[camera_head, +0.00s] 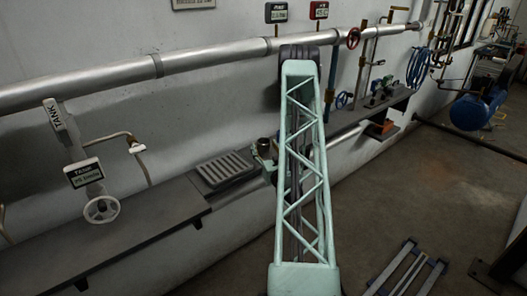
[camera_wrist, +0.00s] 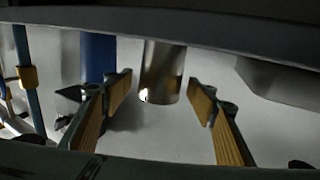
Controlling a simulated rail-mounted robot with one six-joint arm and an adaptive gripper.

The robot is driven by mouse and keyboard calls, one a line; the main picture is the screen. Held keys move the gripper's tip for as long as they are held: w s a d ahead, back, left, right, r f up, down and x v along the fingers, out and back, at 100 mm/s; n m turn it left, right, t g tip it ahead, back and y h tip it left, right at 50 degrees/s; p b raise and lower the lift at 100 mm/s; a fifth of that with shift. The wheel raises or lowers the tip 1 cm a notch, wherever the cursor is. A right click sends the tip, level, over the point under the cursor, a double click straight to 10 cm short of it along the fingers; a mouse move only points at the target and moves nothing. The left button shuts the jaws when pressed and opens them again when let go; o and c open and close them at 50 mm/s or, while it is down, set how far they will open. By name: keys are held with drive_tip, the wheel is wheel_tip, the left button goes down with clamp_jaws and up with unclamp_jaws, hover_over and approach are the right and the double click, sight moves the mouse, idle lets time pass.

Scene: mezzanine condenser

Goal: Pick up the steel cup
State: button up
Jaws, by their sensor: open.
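The steel cup (camera_wrist: 162,70) shows in the wrist view as a shiny grey-brown cylinder near the middle, its upper part cut off by a dark edge. My gripper (camera_wrist: 160,88) is open, with one tan-padded finger on each side of the cup in the picture. Gaps show between the cup and both fingers, and I see no contact.
A blue cylinder (camera_wrist: 98,55) stands left of the cup, partly behind the left finger. The head view shows a slatted tray (camera_head: 225,168) on the wall shelf (camera_head: 120,232), a long silver pipe (camera_head: 205,60) above, and a white valve wheel (camera_head: 102,209) at left.

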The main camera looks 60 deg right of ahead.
drive_tip(key=shift+x, duration=1.05)
drive_tip(key=c, duration=1)
